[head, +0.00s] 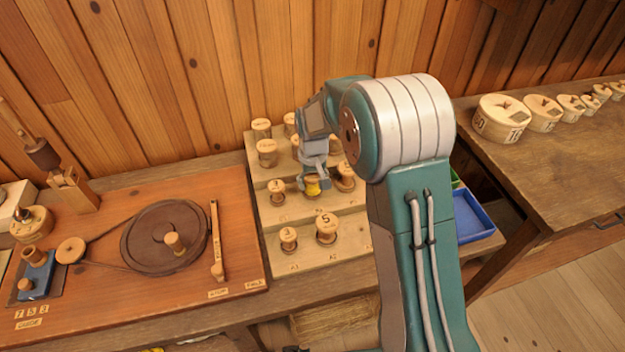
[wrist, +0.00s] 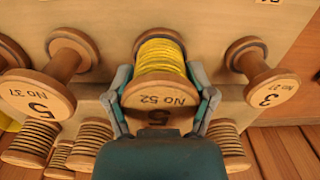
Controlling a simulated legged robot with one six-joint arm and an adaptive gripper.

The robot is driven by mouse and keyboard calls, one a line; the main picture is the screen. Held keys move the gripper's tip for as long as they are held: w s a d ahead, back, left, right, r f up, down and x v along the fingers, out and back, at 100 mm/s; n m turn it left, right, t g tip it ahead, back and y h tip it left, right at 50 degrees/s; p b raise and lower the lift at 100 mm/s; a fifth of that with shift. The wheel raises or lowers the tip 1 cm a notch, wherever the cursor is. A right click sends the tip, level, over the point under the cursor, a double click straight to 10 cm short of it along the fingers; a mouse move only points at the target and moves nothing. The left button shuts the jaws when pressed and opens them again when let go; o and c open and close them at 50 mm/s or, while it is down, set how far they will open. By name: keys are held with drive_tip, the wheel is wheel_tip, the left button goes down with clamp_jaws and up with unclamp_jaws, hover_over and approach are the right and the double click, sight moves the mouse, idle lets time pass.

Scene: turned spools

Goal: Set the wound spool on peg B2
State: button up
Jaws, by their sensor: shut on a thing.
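The wound spool (head: 313,187) has yellow thread and wooden ends. In the wrist view the spool (wrist: 160,56) shows upside-down marks "No 52" and "5" on its end. My gripper (wrist: 160,82) is shut on it, one finger on each side; in the head view my gripper (head: 314,178) is over the middle of the stepped peg rack (head: 340,247). The spool is in line between two bare spools, one marked 3 (wrist: 262,75) and one marked 5 (wrist: 55,75). Its underside is hidden, so I cannot tell whether it sits on a peg. Peg B2's label is not readable.
Other wooden spools stand close around on the rack, including a front one marked 5 (head: 326,229). A belt-driven wheel board (head: 130,300) is at left. A blue tray (head: 472,216) is at right, partly behind my arm. Round wooden boxes (head: 503,119) line the right-hand bench.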

drive_tip(key=shift+f, duration=0.15)
drive_tip(key=o, duration=1)
drive_tip(key=shift+r, duration=5.5)
